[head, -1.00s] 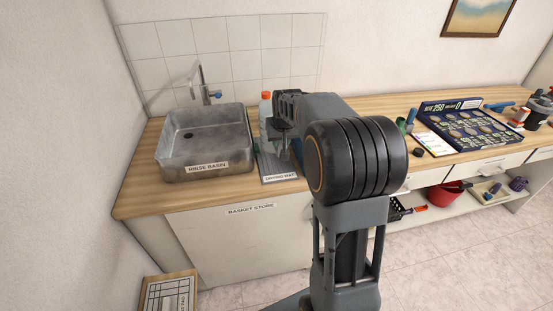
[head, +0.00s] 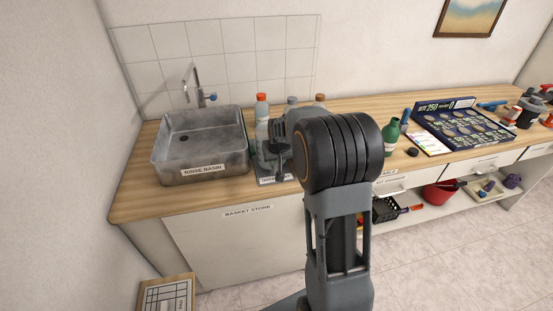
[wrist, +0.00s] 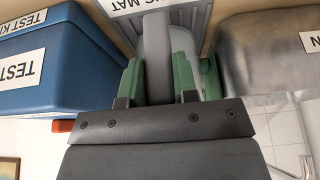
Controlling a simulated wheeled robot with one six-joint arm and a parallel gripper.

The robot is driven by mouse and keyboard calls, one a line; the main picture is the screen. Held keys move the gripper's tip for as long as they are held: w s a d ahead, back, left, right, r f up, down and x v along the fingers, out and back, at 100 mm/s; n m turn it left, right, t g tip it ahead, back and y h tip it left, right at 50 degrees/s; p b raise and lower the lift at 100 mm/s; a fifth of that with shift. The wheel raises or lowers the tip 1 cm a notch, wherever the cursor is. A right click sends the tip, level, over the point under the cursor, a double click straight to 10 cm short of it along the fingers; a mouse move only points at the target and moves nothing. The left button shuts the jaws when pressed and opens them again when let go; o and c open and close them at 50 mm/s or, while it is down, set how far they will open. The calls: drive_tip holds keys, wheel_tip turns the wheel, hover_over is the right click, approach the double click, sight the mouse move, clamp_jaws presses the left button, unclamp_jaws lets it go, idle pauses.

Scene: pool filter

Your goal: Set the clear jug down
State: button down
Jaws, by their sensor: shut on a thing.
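My gripper (wrist: 157,76) shows in the wrist view with its green finger pads on either side of a smooth grey, partly see-through piece (wrist: 157,45), which I take to be the clear jug. It is shut on this piece. In the head view my gripper (head: 272,150) is over the drying mat (head: 268,181), just right of the rinse basin. My wrist hides most of the jug there. The mat (wrist: 202,14) also shows beyond the fingers in the wrist view. I cannot tell whether the jug touches it.
The steel rinse basin (head: 200,150) is close on the left. An orange-capped bottle (head: 261,108) and other bottles stand behind my gripper. A blue test kit box (wrist: 60,60) is close on the other side. A green bottle (head: 391,133) stands farther right.

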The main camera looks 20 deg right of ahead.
drive_tip(key=shift+f, duration=0.2)
drive_tip(key=c, duration=0.9)
unclamp_jaws()
drive_tip(key=shift+r, duration=0.1)
drive_tip(key=shift+s+r, duration=0.1)
drive_tip(key=shift+r, duration=0.35)
drive_tip(key=d+v, duration=0.1)
drive_tip(key=v, duration=1)
drive_tip(key=s+a+f, duration=0.1)
drive_tip(key=s+a, duration=0.3)
drive_tip(key=s, duration=0.2)
drive_tip(key=s+a+f+n, duration=0.1)
drive_tip(key=s+a, duration=0.2)
drive_tip(key=s, duration=0.4)
drive_tip(key=s+a+f+n, duration=0.1)
drive_tip(key=s+a, duration=0.3)
drive_tip(key=s, duration=0.3)
drive_tip(key=shift+a+f+g+y, duration=0.4)
